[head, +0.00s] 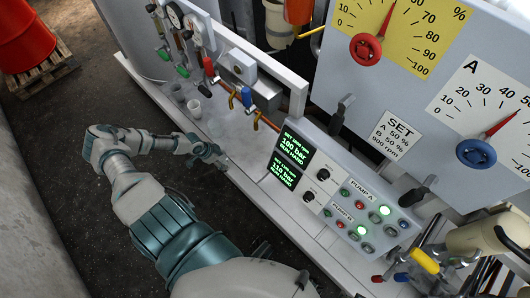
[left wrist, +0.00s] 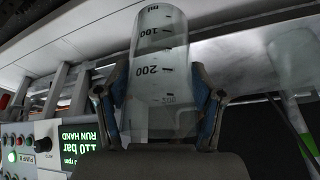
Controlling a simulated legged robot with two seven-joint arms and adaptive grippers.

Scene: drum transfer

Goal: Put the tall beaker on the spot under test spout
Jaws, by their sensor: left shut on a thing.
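The tall beaker (left wrist: 160,50) is clear glass with dark volume marks, 100 and 200 among them. In the left wrist view it stands between the two fingers of my left gripper (left wrist: 162,98), which is shut on it. In the head view my left gripper (head: 212,152) is over the front part of the pale ledge (head: 232,133); the held beaker is hard to make out there. A small pipe with blue and yellow handles (head: 240,97) comes out above the ledge, to the right of and behind my gripper. I cannot clearly see a marked spot under it.
Small cups (head: 194,108) stand on the ledge behind my gripper. Gauges and coloured valves (head: 182,40) line the panel behind. A pump control box (head: 335,190) stands to the right. A red drum (head: 25,38) sits on a wooden pallet (head: 42,78) at the far left.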

